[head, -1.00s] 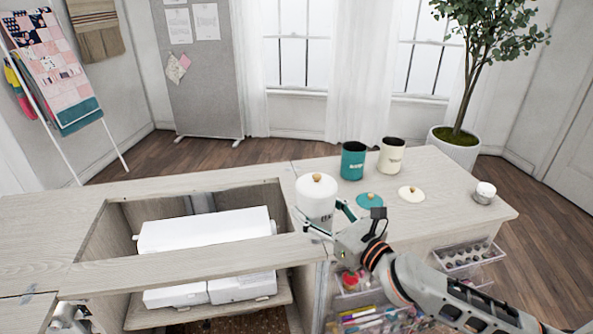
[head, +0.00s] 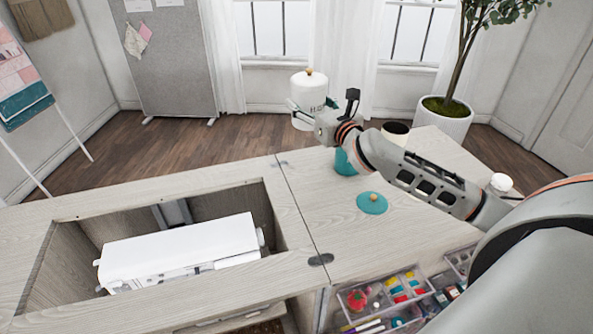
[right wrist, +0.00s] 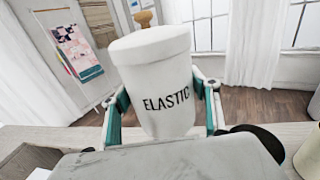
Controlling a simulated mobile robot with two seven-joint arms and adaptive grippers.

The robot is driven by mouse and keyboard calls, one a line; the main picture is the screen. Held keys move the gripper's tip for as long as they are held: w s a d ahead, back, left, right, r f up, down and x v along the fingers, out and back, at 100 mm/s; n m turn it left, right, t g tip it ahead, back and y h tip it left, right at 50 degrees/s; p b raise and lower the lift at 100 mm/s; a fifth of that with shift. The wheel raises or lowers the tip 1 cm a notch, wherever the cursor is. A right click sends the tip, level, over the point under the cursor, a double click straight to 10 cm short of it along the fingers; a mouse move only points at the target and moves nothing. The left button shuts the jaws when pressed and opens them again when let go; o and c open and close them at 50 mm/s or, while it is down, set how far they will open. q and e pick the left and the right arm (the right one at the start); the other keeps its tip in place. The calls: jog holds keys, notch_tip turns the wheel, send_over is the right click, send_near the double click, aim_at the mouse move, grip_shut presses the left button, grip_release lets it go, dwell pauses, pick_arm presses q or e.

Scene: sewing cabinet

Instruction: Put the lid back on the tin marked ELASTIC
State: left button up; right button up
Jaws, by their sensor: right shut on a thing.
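The white tin marked ELASTIC (right wrist: 167,98) is in my right gripper (right wrist: 163,108), with one finger on each side of its body. A white lid with a wooden knob (right wrist: 143,20) sits on top of it. In the head view the tin (head: 307,105) is held upright or nearly so, toward the back of the cabinet top. My right gripper also shows there (head: 322,118), shut on the tin. A teal lid with a knob (head: 371,203) lies on the cabinet top. My left gripper is out of view.
A teal tin (head: 345,163) and an open cream tin (head: 396,131) stand behind my right arm. A small white item (head: 500,181) is at the right. A white sewing machine (head: 180,252) lies in the cabinet opening. Clear drawers (head: 390,290) of supplies are in front.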

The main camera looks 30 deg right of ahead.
jog(key=shift+w+d+r, duration=0.1)
jog(key=shift+r, duration=0.05)
